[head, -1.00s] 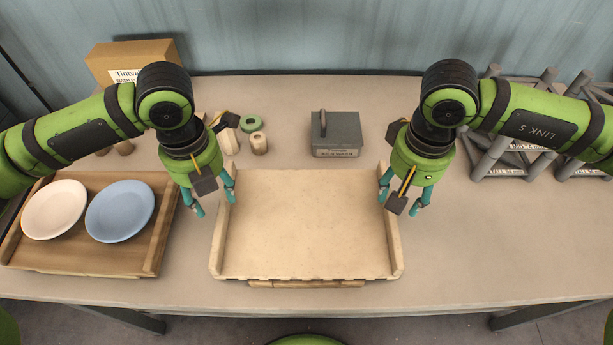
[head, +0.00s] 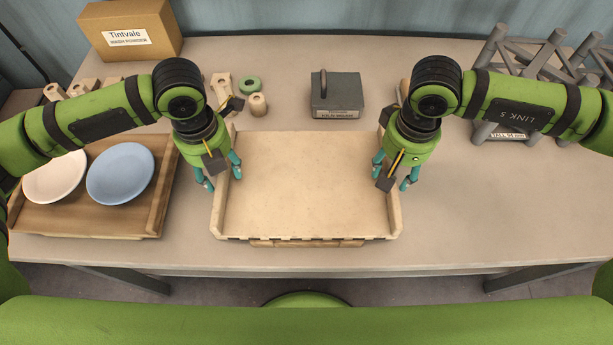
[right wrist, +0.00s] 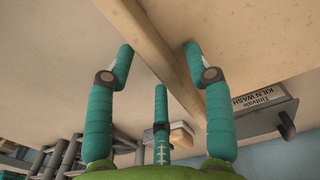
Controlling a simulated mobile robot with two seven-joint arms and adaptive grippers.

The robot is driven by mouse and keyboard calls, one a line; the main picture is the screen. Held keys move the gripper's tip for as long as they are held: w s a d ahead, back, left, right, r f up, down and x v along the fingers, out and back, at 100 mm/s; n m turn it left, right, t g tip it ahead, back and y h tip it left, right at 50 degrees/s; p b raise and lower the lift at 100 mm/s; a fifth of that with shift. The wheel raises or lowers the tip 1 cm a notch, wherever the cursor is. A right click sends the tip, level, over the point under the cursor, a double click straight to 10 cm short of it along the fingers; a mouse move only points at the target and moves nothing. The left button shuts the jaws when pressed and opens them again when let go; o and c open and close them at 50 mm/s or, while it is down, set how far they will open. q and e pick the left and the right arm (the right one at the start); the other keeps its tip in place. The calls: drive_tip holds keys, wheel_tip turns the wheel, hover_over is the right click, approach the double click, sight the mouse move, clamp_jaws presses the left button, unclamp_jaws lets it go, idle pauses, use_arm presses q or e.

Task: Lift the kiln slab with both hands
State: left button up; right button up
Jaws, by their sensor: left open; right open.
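The kiln slab (head: 307,185) is a flat cream board with a raised rim along its left and right sides, lying on the table near its front edge. My left gripper (head: 222,180) is open at the slab's left rim, with a finger on each side of it. My right gripper (head: 391,183) is open at the right rim. In the right wrist view the right gripper's open fingers (right wrist: 158,48) stand on either side of the slab's rim (right wrist: 160,55). I cannot tell whether any finger touches it.
A wooden tray (head: 88,228) with a pinkish plate (head: 52,178) and a blue plate (head: 120,173) stands close on the left. A grey kiln wash block (head: 336,98) and small props (head: 257,104) lie behind the slab. Grey racks (head: 540,55) stand back right.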

use_arm(q)
drive_tip(key=shift+f, duration=0.35)
use_arm(e)
drive_tip(key=shift+f, duration=0.4)
use_arm(q)
clamp_jaws()
use_arm(e)
clamp_jaws()
use_arm(q)
drive_tip(key=shift+w+r, duration=0.15)
drive_tip(key=shift+r, duration=0.05)
use_arm(e)
drive_tip(key=shift+w+r, duration=0.1)
drive_tip(key=shift+r, duration=0.15)
